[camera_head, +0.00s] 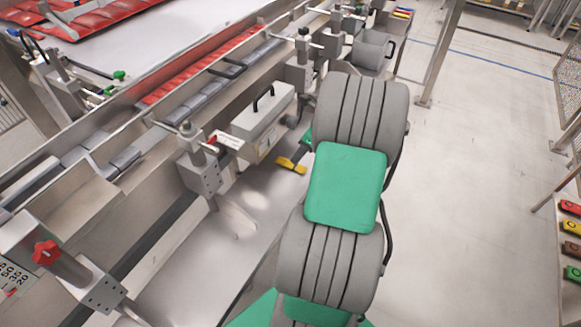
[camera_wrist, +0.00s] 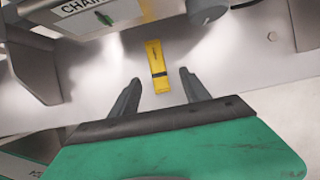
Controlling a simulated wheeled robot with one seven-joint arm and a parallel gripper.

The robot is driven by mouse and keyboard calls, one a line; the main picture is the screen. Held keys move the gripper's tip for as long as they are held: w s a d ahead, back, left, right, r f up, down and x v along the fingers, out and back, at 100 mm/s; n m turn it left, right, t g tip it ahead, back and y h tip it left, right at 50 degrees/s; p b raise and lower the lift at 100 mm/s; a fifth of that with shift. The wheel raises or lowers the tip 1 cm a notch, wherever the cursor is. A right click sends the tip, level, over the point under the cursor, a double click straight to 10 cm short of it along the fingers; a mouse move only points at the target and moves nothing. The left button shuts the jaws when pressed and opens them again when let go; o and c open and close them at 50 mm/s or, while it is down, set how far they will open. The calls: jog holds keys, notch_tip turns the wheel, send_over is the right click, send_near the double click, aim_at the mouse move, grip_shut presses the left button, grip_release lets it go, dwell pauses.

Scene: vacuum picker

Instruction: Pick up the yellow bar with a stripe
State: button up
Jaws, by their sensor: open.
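The yellow bar (camera_wrist: 156,62) with a dark stripe across it lies on a pale metal surface. In the wrist view it is just beyond my fingertips, roughly between their lines. In the head view the yellow bar (camera_head: 290,165) shows beside my arm, near a grey box with a handle. My gripper (camera_wrist: 160,76) is open and empty, with a dark finger on each side. The bar is apart from both fingers. In the head view my arm hides most of the gripper.
A grey box with a black handle (camera_head: 262,112) stands close to the bar. Metal clamp posts (camera_head: 200,165) line the machine's edge. A red-lined conveyor (camera_head: 200,68) runs behind. Open floor (camera_head: 480,150) lies to the right, with a rack of coloured items (camera_head: 570,227) at the edge.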

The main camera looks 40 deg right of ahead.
aim_at(291, 165)
jog(key=x, duration=0.6)
jog(key=shift+a+f, duration=0.25)
jog(key=shift+a, duration=0.05)
jog(key=shift+c, duration=0.4)
grip_shut()
